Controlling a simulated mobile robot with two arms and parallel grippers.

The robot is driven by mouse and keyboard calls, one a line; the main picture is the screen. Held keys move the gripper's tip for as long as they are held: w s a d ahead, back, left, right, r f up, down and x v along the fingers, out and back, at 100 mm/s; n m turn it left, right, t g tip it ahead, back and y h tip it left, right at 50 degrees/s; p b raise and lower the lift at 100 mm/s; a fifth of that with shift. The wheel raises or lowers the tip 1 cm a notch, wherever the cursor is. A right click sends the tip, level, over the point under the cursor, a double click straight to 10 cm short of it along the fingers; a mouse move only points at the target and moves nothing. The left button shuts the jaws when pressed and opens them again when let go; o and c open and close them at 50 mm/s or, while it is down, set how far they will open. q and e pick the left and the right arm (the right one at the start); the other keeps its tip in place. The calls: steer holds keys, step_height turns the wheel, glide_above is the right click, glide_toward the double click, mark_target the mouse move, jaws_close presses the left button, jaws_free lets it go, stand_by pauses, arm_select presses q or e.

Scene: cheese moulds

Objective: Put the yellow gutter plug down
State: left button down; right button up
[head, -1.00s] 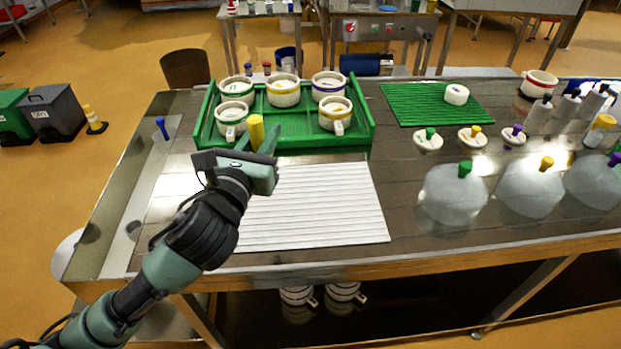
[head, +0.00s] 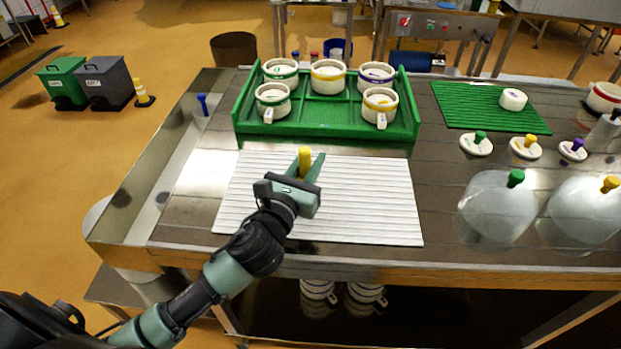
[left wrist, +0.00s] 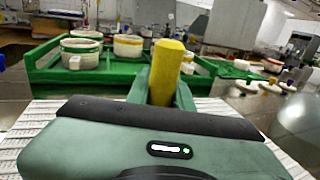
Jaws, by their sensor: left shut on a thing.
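The yellow gutter plug (head: 305,160) is upright between the fingers of my left gripper (head: 304,170), which is shut on it. In the head view they are over the white ribbed mat (head: 370,200), near its far edge. I cannot tell whether the plug's lower end touches the mat. In the left wrist view the plug (left wrist: 166,70) stands up between the green fingers (left wrist: 160,92), and its lower end is hidden behind the gripper body. A blue plug (head: 202,104) stands in the gutter at the table's left side. My right gripper is not in view.
A green tray (head: 325,131) with several white moulds stands just beyond the mat. A green ribbed mat (head: 470,112) holds one white piece at the back right. Lids with coloured knobs and clear domes, such as one (head: 500,210), stand on the right. The left gutter (head: 150,190) is mostly clear.

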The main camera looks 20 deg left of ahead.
arm_select(q)
steer(key=shift+f+b, duration=0.6)
steer(key=shift+f, duration=1.55)
steer(key=shift+f, duration=0.1)
steer(key=c, duration=1.2)
jaws_free()
steer(key=shift+c, duration=0.2)
